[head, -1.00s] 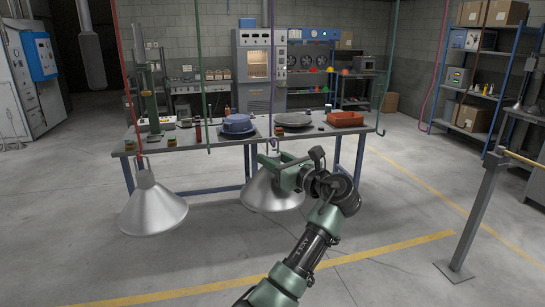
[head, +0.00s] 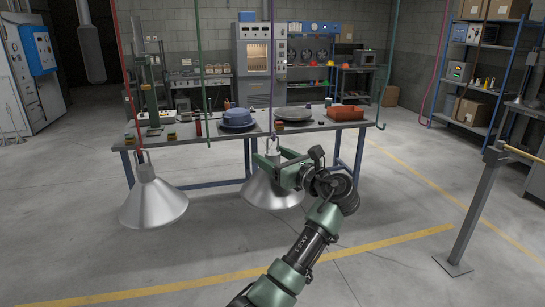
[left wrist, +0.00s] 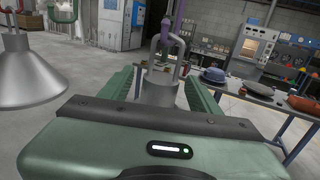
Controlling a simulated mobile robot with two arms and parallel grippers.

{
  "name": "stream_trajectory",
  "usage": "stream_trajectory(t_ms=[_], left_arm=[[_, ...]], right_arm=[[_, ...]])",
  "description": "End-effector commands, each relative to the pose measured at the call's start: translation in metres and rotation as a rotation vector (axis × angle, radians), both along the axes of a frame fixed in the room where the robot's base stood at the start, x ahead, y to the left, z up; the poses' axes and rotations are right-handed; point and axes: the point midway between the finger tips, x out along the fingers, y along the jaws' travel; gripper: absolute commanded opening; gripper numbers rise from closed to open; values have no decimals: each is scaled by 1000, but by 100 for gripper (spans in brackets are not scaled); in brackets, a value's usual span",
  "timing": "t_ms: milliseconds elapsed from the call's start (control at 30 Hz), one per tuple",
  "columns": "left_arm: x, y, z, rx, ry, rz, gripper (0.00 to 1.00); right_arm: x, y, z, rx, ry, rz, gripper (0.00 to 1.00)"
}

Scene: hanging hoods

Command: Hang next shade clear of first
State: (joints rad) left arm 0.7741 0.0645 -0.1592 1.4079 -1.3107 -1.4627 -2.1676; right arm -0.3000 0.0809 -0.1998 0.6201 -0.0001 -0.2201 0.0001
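A grey metal cone shade (head: 153,203) hangs from the red hook at the left; it also shows in the left wrist view (left wrist: 45,80). A second grey shade (head: 268,192) is under the purple hook (head: 270,95), apart from the first with a clear gap. In the left wrist view the purple hook (left wrist: 171,38) meets the loop on top of the second shade's neck (left wrist: 160,90). My left gripper (head: 280,168) is at this neck. Its green fingers stand on both sides with narrow gaps, so it looks open. My right gripper is out of view.
A workbench (head: 190,140) stands behind the shades, with a blue hood (head: 237,118), a grey disc (head: 293,114) and an orange tray (head: 345,113). Green hooks (head: 381,100) hang nearby. A post with a rail (head: 475,210) stands at the right. The floor in front is free.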

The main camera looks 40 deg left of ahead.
Motion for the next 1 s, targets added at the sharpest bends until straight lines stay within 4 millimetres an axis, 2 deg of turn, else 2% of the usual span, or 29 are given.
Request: stream_trajectory(t_ms=[333,700,833,1000], left_arm=[[-1,-4,-2,-2,2,-1,62],[-18,-58,-3,-1,-1,-2,62],[-22,-71,-2,-1,-1,-1,62],[-24,-75,0,0,0,0,62]], right_arm=[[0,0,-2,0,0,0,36],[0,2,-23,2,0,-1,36],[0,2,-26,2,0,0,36],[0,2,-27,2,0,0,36]])
